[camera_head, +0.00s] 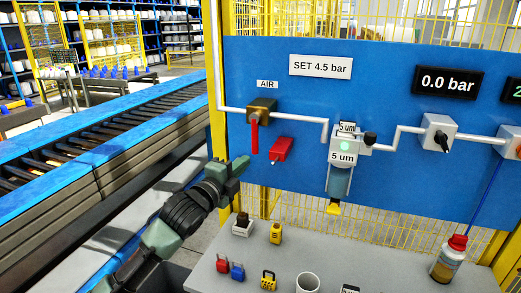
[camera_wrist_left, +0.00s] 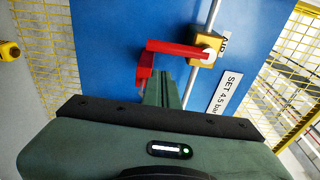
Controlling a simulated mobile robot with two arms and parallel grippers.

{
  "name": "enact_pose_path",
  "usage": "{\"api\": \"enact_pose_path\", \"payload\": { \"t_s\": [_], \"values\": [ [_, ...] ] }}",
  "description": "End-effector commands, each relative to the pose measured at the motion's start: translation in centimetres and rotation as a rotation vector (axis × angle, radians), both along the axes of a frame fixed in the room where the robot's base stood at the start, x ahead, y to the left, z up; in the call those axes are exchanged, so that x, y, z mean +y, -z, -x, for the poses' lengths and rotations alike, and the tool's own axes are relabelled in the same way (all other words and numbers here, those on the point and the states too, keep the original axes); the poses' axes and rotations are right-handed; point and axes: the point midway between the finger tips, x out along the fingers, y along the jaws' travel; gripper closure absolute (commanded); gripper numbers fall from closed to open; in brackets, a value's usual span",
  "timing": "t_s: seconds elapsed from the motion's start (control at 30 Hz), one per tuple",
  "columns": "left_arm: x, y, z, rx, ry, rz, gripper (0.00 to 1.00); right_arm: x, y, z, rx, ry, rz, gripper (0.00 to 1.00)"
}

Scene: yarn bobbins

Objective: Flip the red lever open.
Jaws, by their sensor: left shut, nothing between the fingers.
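The red lever (camera_head: 254,137) hangs straight down from a brass valve (camera_head: 261,109) under the AIR label on the blue panel. In the left wrist view the lever (camera_wrist_left: 172,48) runs sideways from the brass valve (camera_wrist_left: 207,48). A separate red piece (camera_head: 281,149) sits on the panel to the right of the lever; it also shows in the left wrist view (camera_wrist_left: 144,74). My left gripper (camera_head: 240,165) is shut and empty, below and left of the lever in the head view. In the left wrist view its fingertips (camera_wrist_left: 167,82) point toward the lever, with a small gap seeming to remain. My right gripper is out of view.
A grey bench (camera_head: 225,270) below the panel holds small padlocks, a white cup (camera_head: 307,283) and a red-capped bottle (camera_head: 449,258). A filter unit (camera_head: 343,155) and pipes are on the panel. A blue-edged conveyor (camera_head: 110,125) runs at left.

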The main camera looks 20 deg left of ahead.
Motion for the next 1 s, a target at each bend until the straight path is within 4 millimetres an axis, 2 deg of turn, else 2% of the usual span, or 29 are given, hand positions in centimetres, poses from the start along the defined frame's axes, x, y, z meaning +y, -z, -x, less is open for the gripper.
{"api": "enact_pose_path", "payload": {
  "t_s": [0.2, 0.33, 0.7, 1.0],
  "values": [
    [0.0, 0.1, 0.0, 0.002, -0.001, 0.003, 1.0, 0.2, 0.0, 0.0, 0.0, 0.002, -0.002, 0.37],
    [-0.1, 0.0, -0.8, 0.005, -0.002, 0.003, 1.0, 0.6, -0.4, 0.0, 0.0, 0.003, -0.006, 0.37],
    [-1.2, -0.2, -6.8, 0.004, -0.001, 0.005, 1.0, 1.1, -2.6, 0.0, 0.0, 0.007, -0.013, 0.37],
    [-1.7, 0.1, -9.6, 0.005, -0.001, 0.003, 1.0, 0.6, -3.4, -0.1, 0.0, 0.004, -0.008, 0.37]
  ]
}}
